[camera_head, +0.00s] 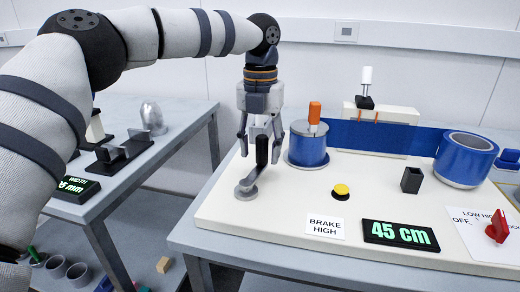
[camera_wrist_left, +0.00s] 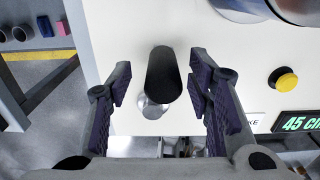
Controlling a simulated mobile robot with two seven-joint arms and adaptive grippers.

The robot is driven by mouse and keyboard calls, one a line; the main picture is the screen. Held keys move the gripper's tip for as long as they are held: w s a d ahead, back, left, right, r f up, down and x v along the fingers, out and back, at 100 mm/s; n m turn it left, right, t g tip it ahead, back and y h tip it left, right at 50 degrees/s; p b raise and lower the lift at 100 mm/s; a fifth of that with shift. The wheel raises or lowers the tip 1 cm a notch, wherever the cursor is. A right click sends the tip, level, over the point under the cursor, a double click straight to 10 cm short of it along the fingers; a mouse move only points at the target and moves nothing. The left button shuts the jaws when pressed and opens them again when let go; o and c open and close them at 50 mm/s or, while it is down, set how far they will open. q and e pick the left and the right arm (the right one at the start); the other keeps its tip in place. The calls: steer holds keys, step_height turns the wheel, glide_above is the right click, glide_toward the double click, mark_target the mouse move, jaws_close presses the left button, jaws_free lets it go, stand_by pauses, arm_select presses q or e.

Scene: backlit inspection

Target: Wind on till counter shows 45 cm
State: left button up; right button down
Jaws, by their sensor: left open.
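The counter (camera_head: 400,236) at the front of the board reads 45 cm in green; part of it shows in the wrist view (camera_wrist_left: 298,123). A grey crank (camera_head: 247,187) with an upright black handle (camera_head: 262,152) is at the board's left. My left gripper (camera_head: 260,138) points down over it, open, with a finger on each side of the handle. In the wrist view the handle (camera_wrist_left: 163,76) stands between the spread fingers, with gaps at both sides. A blue web (camera_head: 372,137) runs between the left roll (camera_head: 308,150) and the right roll (camera_head: 466,158). My right gripper is out of view.
A yellow button (camera_head: 341,190) and a "BRAKE HIGH" sign (camera_head: 325,227) are right of the crank. A red knob (camera_head: 497,228) is at the far right, a dark square holder (camera_head: 411,180) farther in. A second bench (camera_head: 190,135) with a width display stands left, across a gap.

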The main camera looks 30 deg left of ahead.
arm_select(q)
steer(key=shift+r+p, duration=0.3)
steer(key=shift+r, duration=3.3)
